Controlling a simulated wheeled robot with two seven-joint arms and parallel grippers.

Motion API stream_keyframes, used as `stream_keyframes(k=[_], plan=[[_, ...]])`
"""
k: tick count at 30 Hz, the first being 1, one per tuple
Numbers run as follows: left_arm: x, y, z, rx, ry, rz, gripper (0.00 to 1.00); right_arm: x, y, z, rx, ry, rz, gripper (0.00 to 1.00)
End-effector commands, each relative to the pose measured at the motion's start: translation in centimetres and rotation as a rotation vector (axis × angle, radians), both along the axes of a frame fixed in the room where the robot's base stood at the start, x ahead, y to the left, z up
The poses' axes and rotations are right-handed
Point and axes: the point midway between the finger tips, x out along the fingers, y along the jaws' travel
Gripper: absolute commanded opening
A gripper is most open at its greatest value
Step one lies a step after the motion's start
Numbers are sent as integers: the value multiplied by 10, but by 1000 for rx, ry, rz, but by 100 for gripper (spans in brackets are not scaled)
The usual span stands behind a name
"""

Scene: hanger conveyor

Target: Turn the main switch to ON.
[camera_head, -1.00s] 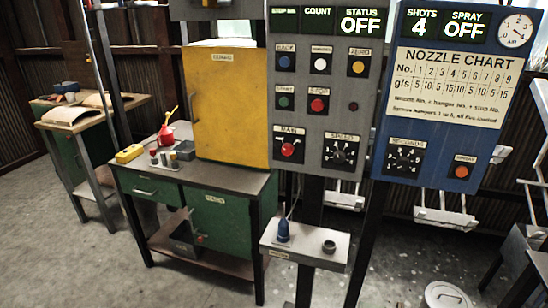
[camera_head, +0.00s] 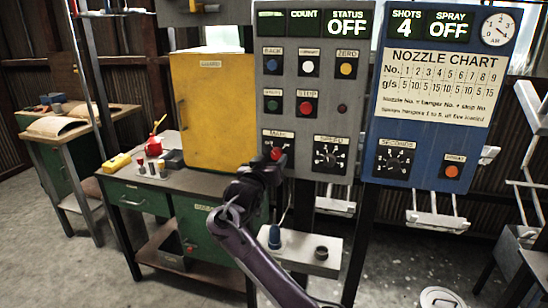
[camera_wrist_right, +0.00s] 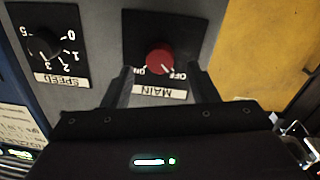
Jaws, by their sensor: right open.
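The main switch is a red round knob on a black plate labelled MAIN, on the grey control panel. The head view shows the main switch (camera_head: 276,153), partly hidden by my right gripper (camera_head: 268,162). In the right wrist view, upside down, the red knob (camera_wrist_right: 159,58) shows fully, with ON and OFF marks beside it. Its pale pointer mark seems to lie on the OFF side. My right gripper is open, its two fingers on either side of the knob and just short of it; I see no clear contact. My left gripper is out of view.
The STATUS display (camera_head: 348,23) reads OFF. The speed dial (camera_head: 330,155) sits right of the main switch, and the red STOP button (camera_head: 305,108) is above. A blue nozzle panel (camera_head: 440,160) stands right, a yellow cabinet (camera_head: 215,115) left. A small shelf (camera_head: 325,262) juts out below.

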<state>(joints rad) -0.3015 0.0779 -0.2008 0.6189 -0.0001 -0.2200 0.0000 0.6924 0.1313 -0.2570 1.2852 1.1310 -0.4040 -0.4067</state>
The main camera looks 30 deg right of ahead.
Motion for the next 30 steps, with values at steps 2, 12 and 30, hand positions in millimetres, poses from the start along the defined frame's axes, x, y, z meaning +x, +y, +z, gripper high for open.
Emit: stream_keyframes(k=[2, 12, 30], plan=[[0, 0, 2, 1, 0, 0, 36, 7, -10, 1, -1, 2, -2, 54], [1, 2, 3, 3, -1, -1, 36, 19, -24, -1, 1, 1, 2, 54], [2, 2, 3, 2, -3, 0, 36, 18, -23, -1, 3, -2, 2, 9]])
